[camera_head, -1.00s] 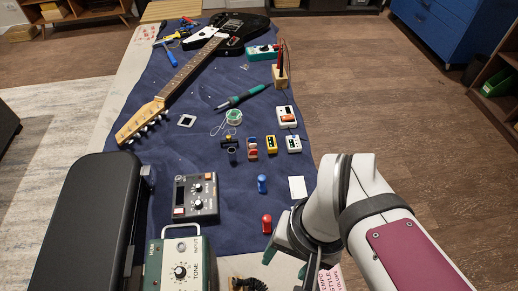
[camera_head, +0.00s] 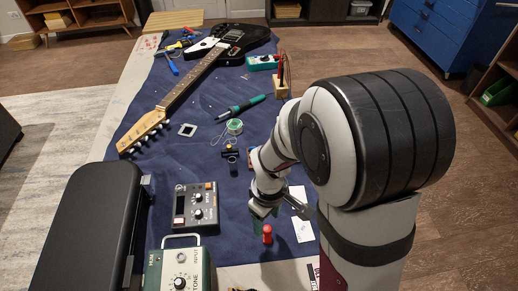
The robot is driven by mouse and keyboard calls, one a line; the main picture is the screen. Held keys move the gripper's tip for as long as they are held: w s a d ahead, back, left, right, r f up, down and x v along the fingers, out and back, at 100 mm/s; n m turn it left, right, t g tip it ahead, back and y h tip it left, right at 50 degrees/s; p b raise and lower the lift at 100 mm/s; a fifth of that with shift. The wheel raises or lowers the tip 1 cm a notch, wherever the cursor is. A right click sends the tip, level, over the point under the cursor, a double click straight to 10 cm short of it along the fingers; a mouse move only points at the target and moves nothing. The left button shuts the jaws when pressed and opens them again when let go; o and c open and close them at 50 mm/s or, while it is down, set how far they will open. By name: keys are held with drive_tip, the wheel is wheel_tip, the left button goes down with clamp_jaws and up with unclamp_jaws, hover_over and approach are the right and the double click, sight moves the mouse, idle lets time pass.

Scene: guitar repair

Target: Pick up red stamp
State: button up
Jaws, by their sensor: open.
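The red stamp (camera_head: 267,234) stands upright on the blue cloth near its front edge. My gripper (camera_head: 264,211), with greenish fingertips, is just behind the stamp in the picture and looks to be above the cloth. It is open, and the red stamp stands apart from it, in front of the fingers. The exact height of the fingertips is hard to tell. The blue stamp is hidden behind my gripper and wrist.
A black mixer-like box (camera_head: 195,206) and a green amplifier (camera_head: 180,270) stand to the left. White cards (camera_head: 303,229) lie to the right. A guitar (camera_head: 190,80), a soldering iron (camera_head: 240,107) and a solder spool (camera_head: 235,127) lie farther back. My arm hides the small pedals.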

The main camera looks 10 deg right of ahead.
sight(267, 228)
wheel_tip(267, 228, down, 6)
drive_tip(key=shift+r, duration=0.25)
clamp_jaws()
